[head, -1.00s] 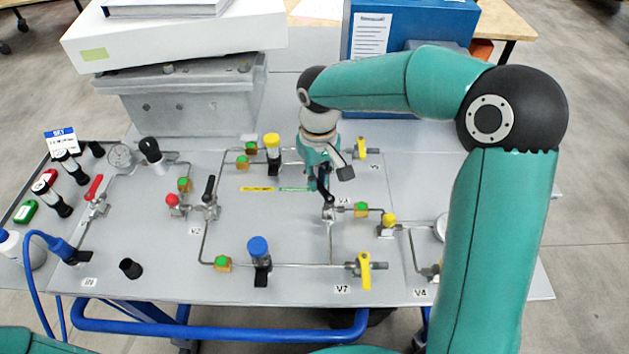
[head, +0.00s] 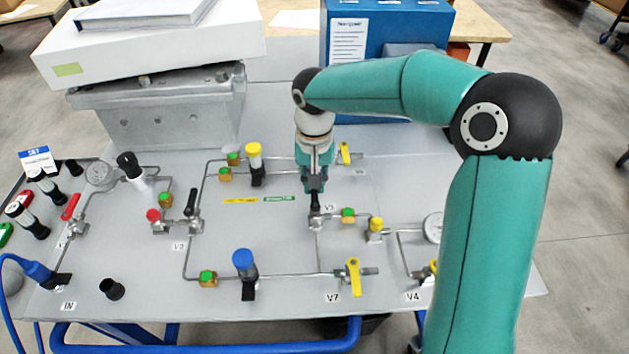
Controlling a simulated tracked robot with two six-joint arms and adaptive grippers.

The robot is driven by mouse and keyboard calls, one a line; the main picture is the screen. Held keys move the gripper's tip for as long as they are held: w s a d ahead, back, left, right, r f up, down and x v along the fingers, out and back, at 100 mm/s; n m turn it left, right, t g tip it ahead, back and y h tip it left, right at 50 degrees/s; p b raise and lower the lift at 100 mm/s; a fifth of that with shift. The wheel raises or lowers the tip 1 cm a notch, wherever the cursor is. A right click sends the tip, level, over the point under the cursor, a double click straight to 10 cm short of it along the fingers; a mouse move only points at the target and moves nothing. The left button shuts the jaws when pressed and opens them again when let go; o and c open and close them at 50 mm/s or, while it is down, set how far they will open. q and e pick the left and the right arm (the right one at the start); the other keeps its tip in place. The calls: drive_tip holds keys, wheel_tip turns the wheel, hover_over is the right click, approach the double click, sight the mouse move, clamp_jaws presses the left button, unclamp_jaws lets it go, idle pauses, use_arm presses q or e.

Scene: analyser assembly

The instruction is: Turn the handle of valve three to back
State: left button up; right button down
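Valve three (head: 316,221) sits in the middle of the grey panel, beside its partly hidden label (head: 329,207). Its black handle (head: 315,202) points to the back of the panel, and its far end is hidden by my gripper. My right gripper (head: 314,187) points down over the handle, with its dark fingers at the handle's far end. The fingers look close around it, but I cannot tell whether they are shut on it. My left gripper is not in view.
Valve V2 (head: 190,215) with a black handle stands to the left. A yellow-handled valve V7 (head: 353,278) is in front, and another yellow handle (head: 344,154) is behind right. Blue-capped (head: 245,268) and yellow-capped (head: 255,165) fittings stand up nearby. Thin pipes join them.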

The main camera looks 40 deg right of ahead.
drive_tip(key=shift+s+f, duration=0.15)
drive_tip(key=shift+s, duration=0.1)
drive_tip(key=c, duration=1.1)
unclamp_jaws()
drive_tip(key=shift+w, duration=0.1)
drive_tip(key=shift+r, duration=0.25)
drive_tip(key=shift+r, duration=0.25)
wheel_tip(320, 180, up, 11)
drive_tip(key=shift+r, duration=0.1)
